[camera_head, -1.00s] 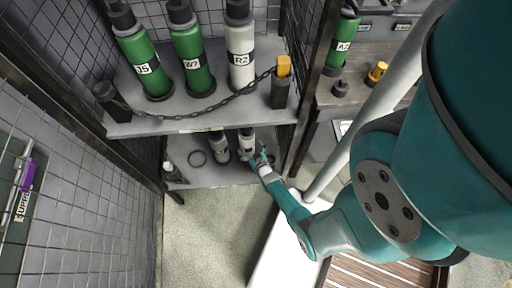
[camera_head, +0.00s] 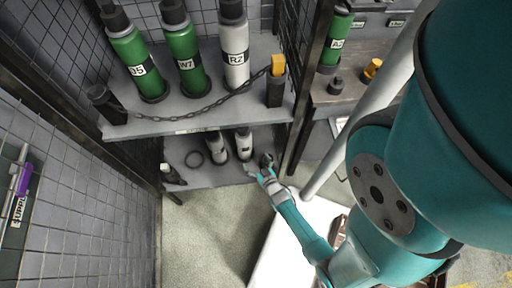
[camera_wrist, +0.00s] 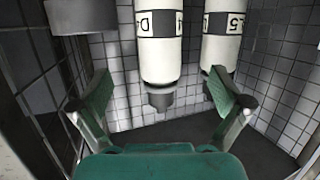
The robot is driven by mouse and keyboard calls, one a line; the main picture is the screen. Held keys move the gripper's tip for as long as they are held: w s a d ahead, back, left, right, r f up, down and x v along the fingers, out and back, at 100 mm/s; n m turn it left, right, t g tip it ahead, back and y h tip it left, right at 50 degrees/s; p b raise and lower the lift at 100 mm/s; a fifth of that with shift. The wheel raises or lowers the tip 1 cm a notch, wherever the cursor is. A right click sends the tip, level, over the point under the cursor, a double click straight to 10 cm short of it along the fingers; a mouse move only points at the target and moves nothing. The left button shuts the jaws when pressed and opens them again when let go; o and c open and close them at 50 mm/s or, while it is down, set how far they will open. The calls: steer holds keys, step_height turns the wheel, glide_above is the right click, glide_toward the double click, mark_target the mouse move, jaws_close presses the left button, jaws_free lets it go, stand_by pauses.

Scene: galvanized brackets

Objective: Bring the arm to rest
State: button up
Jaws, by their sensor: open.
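My gripper (camera_head: 260,167) is at the front right of the lower shelf (camera_head: 205,178). In the wrist view my gripper (camera_wrist: 160,88) has its two green fingers spread wide, with nothing held between them. Two white cylinders (camera_head: 216,147) (camera_head: 244,146) with dark label bands stand on the lower shelf, left of and behind the gripper. The wrist view shows two white cylinders with bands, one (camera_wrist: 159,58) ahead between the fingers and one (camera_wrist: 221,50) behind the right finger. Their labels are partly cut off. My teal arm covers the right of the head view.
The upper shelf (camera_head: 200,123) bears green cylinders J5 (camera_head: 135,60) and W7 (camera_head: 185,60) and white cylinder R2 (camera_head: 235,75), behind a chain (camera_head: 215,105). A dark ring (camera_head: 194,158) lies on the lower shelf. Mesh walls (camera_head: 95,190) and a dark post (camera_head: 308,95) flank the shelves.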

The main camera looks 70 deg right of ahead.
stand_by(0.3)
steer(key=s+a+r+n+t+y, duration=0.1)
steer(key=s+a+r+n+y, duration=0.1)
steer(key=s+a+r, duration=0.4)
steer(key=s+a+r+n+t+y, duration=0.2)
steer(key=a+r, duration=0.7)
steer(key=a, duration=0.2)
steer(key=s+a+r+n+y, duration=0.1)
steer(key=s+a+r, duration=0.1)
steer(key=r, duration=0.6)
steer(key=s+a+r+n+y, duration=0.1)
steer(key=s+a+r+y, duration=0.1)
steer(key=r, duration=0.7)
steer(key=s+a+r+n+y, duration=0.1)
steer(key=s+a+r+y, duration=0.1)
steer(key=r, duration=0.6)
steer(key=shift+s+a+r+n+t, duration=0.3)
steer(key=shift+s+a+n, duration=0.1)
steer(key=shift+a, duration=0.3)
steer(key=shift+c, duration=0.3)
